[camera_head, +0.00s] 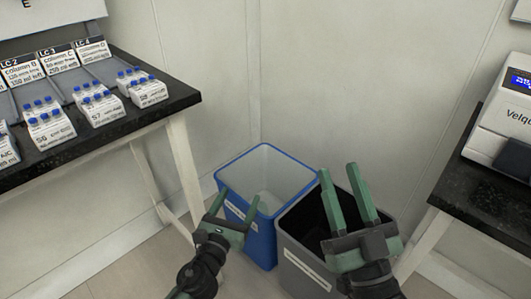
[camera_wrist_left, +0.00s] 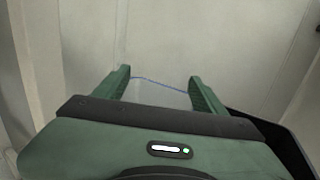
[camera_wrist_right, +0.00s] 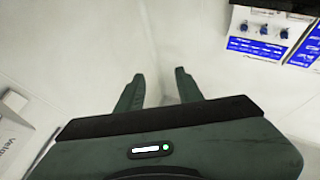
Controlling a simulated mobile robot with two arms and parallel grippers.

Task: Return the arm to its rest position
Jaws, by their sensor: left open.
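My left gripper (camera_head: 238,203) is open and empty, low in the middle of the head view, in front of the blue bin. In the left wrist view its two green fingers (camera_wrist_left: 159,76) are wide apart, with the bin's blue rim showing between them. My right gripper (camera_head: 339,170) is also open and empty. It points up in front of the dark grey bin, to the right of the left gripper. In the right wrist view its fingers (camera_wrist_right: 158,75) stand apart with only pale wall between them.
A blue bin (camera_head: 262,249) and a dark grey bin (camera_head: 296,262) stand on the floor between two benches. The left black-topped bench (camera_head: 170,98) holds several labelled racks with blue-capped vials (camera_head: 98,105). The right bench (camera_head: 470,185) holds a white instrument (camera_head: 505,120).

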